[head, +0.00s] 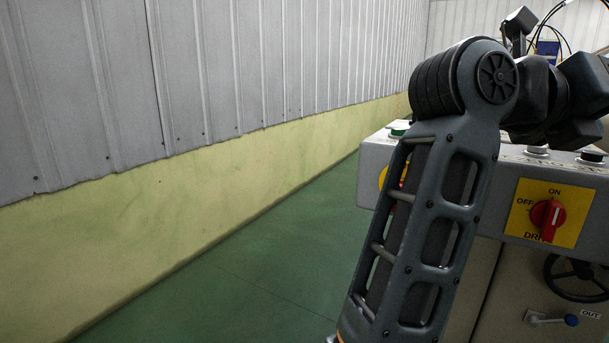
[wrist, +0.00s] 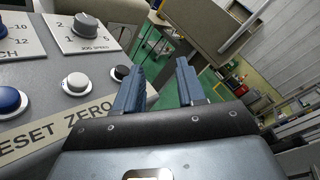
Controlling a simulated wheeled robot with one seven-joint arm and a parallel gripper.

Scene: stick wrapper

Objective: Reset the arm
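My arm (head: 425,205) rises in front of the head camera, bends at a dark elbow joint and reaches right over a grey control panel. In the wrist view my gripper (wrist: 160,69) has two blue fingers standing apart, with nothing between them. It is beside the control panel (wrist: 35,75), over its edge, and the green floor shows past the fingertips. I cannot make out the fingers in the head view.
The panel carries a red DRIVE switch (head: 547,213) on a yellow plate, a white button (wrist: 75,83), a blue button (wrist: 10,100) and a JOG SPEED knob (wrist: 84,24). A handwheel (head: 578,277) sits below. Left, green floor (head: 265,270) is clear up to the wall (head: 220,70).

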